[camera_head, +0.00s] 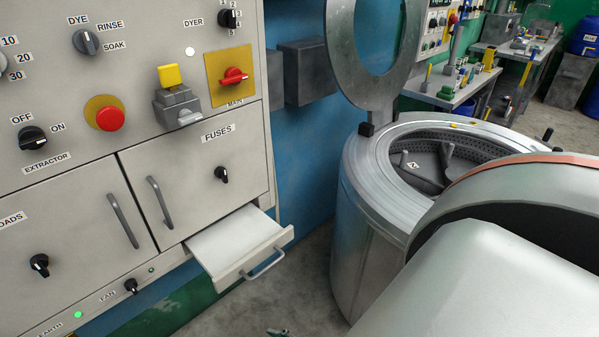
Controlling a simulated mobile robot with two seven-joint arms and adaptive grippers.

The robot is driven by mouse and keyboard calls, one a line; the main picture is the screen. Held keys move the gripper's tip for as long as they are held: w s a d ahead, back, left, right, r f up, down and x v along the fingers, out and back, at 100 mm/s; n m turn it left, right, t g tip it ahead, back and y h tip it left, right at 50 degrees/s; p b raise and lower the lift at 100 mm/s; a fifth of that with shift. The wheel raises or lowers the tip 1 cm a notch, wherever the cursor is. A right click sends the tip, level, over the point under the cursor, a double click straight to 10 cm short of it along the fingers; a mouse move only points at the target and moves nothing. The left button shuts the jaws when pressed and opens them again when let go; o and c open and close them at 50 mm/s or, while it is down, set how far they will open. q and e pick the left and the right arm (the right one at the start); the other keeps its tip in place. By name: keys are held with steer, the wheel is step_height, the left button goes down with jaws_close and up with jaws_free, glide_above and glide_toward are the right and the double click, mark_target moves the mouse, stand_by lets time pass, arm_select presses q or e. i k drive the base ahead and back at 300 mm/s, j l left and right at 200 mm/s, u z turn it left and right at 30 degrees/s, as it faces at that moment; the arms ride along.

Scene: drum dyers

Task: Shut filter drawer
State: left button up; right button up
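The filter drawer (240,244) is a shallow pale drawer at the lower right of the grey control cabinet, below the FUSES door. It is pulled out, with its flat top showing and a bar handle (263,265) on its front face. Large pale links of my arm fill the lower right of the view, to the right of the drawer and apart from it in the picture. Neither gripper shows clearly. A small dark greenish tip at the bottom edge is too cut off to identify.
A steel drum machine (370,220) with its round lid (372,95) raised stands right of the drawer. Bare concrete floor (300,285) lies between them. The cabinet front has knobs, a red button (110,118) and two shut doors with handles. Workbenches stand at the back right.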

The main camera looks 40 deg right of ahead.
mark_target(230, 248)
steer(key=l+z, duration=0.1)
steer(key=z, duration=0.9)
